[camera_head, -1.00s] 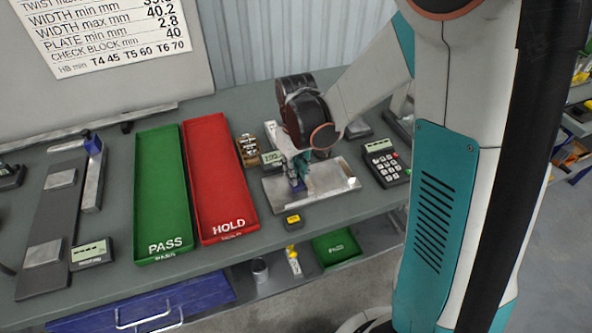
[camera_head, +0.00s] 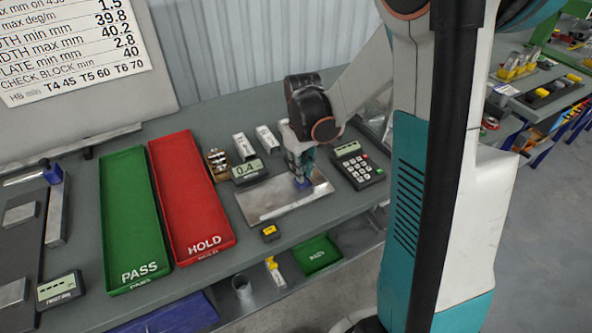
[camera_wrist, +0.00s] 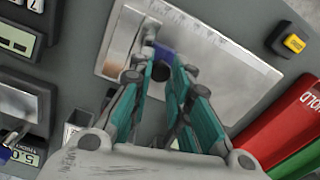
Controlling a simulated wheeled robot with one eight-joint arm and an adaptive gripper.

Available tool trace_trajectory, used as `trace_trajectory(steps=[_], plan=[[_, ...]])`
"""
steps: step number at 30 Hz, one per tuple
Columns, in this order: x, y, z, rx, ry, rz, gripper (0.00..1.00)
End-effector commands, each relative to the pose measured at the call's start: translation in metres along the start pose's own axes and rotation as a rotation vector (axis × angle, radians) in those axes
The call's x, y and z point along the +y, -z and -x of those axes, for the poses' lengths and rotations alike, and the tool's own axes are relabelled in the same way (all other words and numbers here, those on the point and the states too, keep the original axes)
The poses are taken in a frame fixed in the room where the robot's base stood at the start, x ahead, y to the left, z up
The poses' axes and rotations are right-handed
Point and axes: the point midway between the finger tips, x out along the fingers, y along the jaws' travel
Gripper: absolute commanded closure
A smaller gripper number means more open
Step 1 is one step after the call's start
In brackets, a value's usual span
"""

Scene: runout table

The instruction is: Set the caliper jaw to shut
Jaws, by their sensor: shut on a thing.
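The caliper's flat metal plate (camera_head: 270,204) lies on the bench, right of the red tray. Its blue jaw piece (camera_head: 302,184) stands towards the plate's right end and also shows in the wrist view (camera_wrist: 158,53). My gripper (camera_head: 299,170) points down at the plate, shut on the blue jaw piece; in the wrist view its teal fingers (camera_wrist: 163,78) are around that piece and hide part of it. A small display (camera_head: 248,170) behind the plate's left end seems to read 0.4.
A green PASS tray (camera_head: 134,215) and a red HOLD tray (camera_head: 191,190) lie to the left. A keypad device (camera_head: 357,165) stands close on the right. A small yellow-topped block (camera_head: 270,233) sits near the front edge. Small metal blocks (camera_head: 243,146) stand behind.

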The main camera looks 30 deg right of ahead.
Motion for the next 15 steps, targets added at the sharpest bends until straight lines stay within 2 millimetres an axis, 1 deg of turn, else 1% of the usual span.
trace_trajectory(steps=[1,3,4,6,15], plan=[[0.0033,0.0006,0.0008,0.001,-0.007,-0.003,1.00],[0.0036,0.0006,0.0008,0.001,-0.007,-0.003,1.00],[0.0037,0.0007,0.0008,0.001,-0.008,-0.003,0.76],[0.0036,0.0007,0.0009,0.001,-0.007,-0.003,0.60],[0.0020,0.0003,0.0006,0.000,-0.005,-0.002,0.60]])
